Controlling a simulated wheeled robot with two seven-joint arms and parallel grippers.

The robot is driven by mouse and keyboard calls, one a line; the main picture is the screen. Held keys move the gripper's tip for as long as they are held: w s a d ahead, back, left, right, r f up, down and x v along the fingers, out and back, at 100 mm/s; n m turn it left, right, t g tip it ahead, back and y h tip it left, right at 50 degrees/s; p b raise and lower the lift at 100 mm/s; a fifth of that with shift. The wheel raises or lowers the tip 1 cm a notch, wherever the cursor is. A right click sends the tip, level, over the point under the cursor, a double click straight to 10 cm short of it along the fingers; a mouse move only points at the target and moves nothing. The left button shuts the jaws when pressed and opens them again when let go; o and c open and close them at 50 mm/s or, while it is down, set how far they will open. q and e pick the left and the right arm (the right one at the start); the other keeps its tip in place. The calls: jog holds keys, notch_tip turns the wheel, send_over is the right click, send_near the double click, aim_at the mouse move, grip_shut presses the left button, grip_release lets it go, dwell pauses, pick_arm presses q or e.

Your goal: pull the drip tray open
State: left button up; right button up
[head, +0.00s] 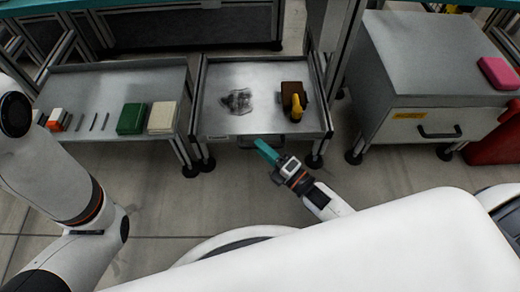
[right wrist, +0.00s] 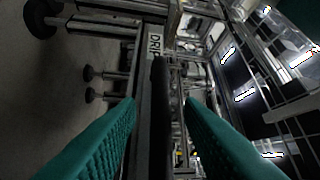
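The drip tray stand (head: 212,112) is in the middle of the head view, with a shallow grey top and a dark stain on it. A "DRIP" label (right wrist: 154,45) shows on the tray front in the right wrist view. A black bar handle (right wrist: 161,110) runs between the two teal fingers of my right gripper (head: 262,149). The fingers are apart, with a gap on each side of the bar, so the gripper is open around the handle. In the head view it is at the tray's front edge. My left arm shows at the left; its gripper is not in view.
A left table holds a green box (head: 131,118) and a cream box (head: 162,117). A grey drawer cabinet (head: 425,60) stands right, with a red container (head: 497,140) beside it. The floor in front is clear.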

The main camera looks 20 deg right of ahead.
jog(key=shift+x, duration=0.8)
grip_shut()
jog(key=shift+d, duration=0.1)
